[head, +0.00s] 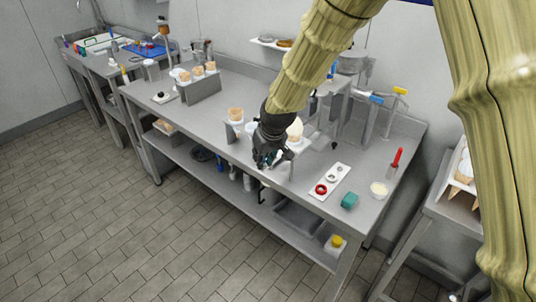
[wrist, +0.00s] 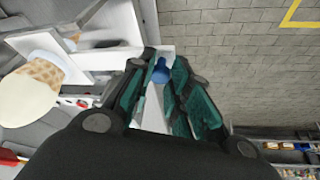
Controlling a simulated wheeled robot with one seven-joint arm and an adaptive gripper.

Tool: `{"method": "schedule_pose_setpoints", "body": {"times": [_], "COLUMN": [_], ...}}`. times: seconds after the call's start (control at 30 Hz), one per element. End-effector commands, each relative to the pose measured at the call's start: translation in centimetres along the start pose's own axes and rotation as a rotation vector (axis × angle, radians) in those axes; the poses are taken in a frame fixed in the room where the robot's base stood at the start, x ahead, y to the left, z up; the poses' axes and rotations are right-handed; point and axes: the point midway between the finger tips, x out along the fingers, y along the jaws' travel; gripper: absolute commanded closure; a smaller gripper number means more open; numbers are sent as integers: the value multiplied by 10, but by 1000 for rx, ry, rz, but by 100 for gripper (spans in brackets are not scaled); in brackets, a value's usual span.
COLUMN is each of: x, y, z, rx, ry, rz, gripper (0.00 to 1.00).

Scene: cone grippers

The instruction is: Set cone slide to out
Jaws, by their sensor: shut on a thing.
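My gripper (head: 266,160) is over the front edge of the long steel table. In the wrist view its teal-padded fingers (wrist: 160,80) are closed around a small blue knob (wrist: 160,71). The knob is at a white bar (wrist: 152,112) that runs between the fingers, seemingly part of the cone slide. A white cone holder (wrist: 105,55) is beside the fingers. A cone with a pale scoop (wrist: 28,98) is next to it in the wrist view. In the head view the scoop (head: 296,128) shows just behind my gripper, and the knob is hidden.
The steel table (head: 215,112) has another cone (head: 235,115) left of my gripper. The tiled floor (head: 130,225) in front is clear.

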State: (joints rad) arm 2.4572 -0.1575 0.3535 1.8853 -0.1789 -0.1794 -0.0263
Motion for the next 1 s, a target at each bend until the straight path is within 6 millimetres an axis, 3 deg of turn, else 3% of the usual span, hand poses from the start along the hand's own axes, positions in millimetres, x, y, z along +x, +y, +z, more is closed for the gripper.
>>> {"method": "schedule_pose_setpoints", "body": {"times": [0.17,0.2,0.33,0.73,1.0], "x": [-1,-1,-1,-5,-39], "y": [-3,-3,-3,-2,-2], "z": [-2,-2,-2,-1,-2], "rx": [-2,-3,-3,-2,-2], "ry": [3,3,3,1,4], "rz": [-4,-4,-4,-2,-2], "gripper": [100,80,58,58,58]}}
